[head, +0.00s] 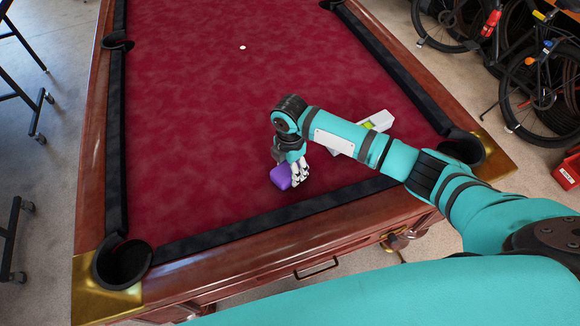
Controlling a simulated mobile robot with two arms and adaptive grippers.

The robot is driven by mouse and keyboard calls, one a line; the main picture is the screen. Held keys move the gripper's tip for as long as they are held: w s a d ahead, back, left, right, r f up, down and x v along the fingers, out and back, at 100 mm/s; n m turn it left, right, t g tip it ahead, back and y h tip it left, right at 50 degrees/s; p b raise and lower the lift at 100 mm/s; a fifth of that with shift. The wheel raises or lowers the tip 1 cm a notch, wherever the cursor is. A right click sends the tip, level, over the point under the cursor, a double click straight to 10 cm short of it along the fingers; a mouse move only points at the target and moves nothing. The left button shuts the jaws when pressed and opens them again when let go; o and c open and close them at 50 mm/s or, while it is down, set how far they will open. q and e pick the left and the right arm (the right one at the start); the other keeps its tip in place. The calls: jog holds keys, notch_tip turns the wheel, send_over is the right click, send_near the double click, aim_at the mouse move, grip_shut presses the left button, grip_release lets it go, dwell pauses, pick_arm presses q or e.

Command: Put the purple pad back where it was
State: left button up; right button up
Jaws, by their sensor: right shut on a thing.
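The purple pad (281,177) is at the near part of the red pool table (200,130), close to the front cushion. My right gripper (294,178) is shut on the pad and reaches down from above. I cannot tell whether the pad touches the cloth. A white box (377,122) with something yellow-green in it stands on the cloth behind my right forearm, which hides part of it. My left gripper is not in view.
Dark cushions (270,222) and corner pockets (123,262) edge the table. A small white spot (242,47) marks the far cloth. The cloth left of the pad is clear. Bicycles (540,85) and a red crate (568,170) stand on the floor at right.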

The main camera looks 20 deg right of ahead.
jog(key=shift+f, duration=0.1)
jog(key=shift+f, duration=0.1)
jog(key=o, duration=1)
notch_tip(320, 180, up, 12)
jog(key=shift+r+b, duration=0.25)
jog(key=shift+b, duration=0.3)
